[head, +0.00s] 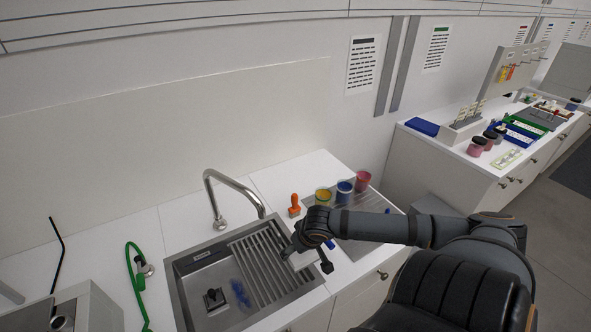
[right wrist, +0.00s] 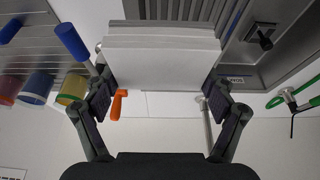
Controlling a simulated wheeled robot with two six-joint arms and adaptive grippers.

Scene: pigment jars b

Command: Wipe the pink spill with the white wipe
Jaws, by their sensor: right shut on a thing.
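My right gripper (right wrist: 160,100) is shut on the white wipe (right wrist: 160,62), a thick pale block between its two fingers in the right wrist view. In the head view my right gripper (head: 298,248) is over the right part of the sink, by the ribbed drainer. The wipe is mostly hidden there. I see no pink spill in either view. A blue smear (head: 240,293) lies in the sink basin (head: 206,305). My left gripper is not in view.
A curved tap (head: 210,190) stands behind the sink. An orange-handled tool (head: 294,206) and yellow (head: 323,196), blue (head: 344,193) and pink-red (head: 363,181) jars stand to its right. A green hose (head: 131,270) is at left. Another bench (head: 450,146) stands farther right.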

